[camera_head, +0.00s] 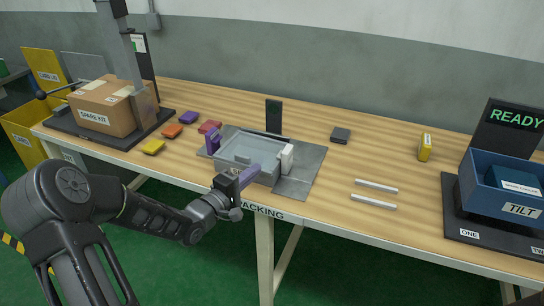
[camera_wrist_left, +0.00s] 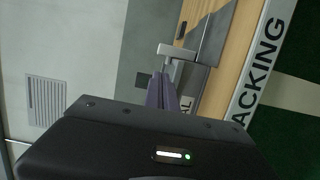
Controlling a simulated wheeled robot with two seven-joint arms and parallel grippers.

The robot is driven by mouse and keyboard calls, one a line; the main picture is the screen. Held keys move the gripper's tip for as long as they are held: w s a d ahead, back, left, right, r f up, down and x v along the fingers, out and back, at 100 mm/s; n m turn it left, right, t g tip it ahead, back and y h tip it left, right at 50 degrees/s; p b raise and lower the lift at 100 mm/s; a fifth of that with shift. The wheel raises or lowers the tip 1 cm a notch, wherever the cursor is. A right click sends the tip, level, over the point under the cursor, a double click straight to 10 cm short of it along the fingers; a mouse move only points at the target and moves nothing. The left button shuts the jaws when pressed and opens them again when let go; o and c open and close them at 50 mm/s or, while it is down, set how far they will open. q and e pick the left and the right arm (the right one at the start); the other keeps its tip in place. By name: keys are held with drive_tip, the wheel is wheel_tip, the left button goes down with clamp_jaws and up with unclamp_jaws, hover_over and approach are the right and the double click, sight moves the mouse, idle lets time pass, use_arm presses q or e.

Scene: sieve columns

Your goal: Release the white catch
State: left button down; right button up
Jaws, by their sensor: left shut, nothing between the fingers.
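The white catch (camera_head: 287,158) stands upright at the right side of a grey, clear-lidded tray (camera_head: 272,172) on the table. It also shows in the left wrist view as a pale T-shaped piece (camera_wrist_left: 178,52) just beyond my fingertips. A purple catch (camera_head: 213,139) stands at the tray's left side. My left gripper (camera_head: 252,173) has purple fingers and is shut and empty. It is in front of the tray's near side, to the left of the white catch; whether it touches anything is unclear. My left fingers also show in the wrist view (camera_wrist_left: 162,88). My right gripper is out of view.
Red, orange, yellow and purple blocks (camera_head: 172,131) lie left of the tray. A black upright panel (camera_head: 273,116) stands behind it. Two white rods (camera_head: 375,193) lie to the right. A blue TILT bin (camera_head: 500,190) is far right, a SPARE KIT box (camera_head: 103,108) far left.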

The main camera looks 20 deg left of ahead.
sight(274, 161)
use_arm(q)
drive_tip(key=x, duration=1)
drive_tip(key=shift+p, duration=0.3)
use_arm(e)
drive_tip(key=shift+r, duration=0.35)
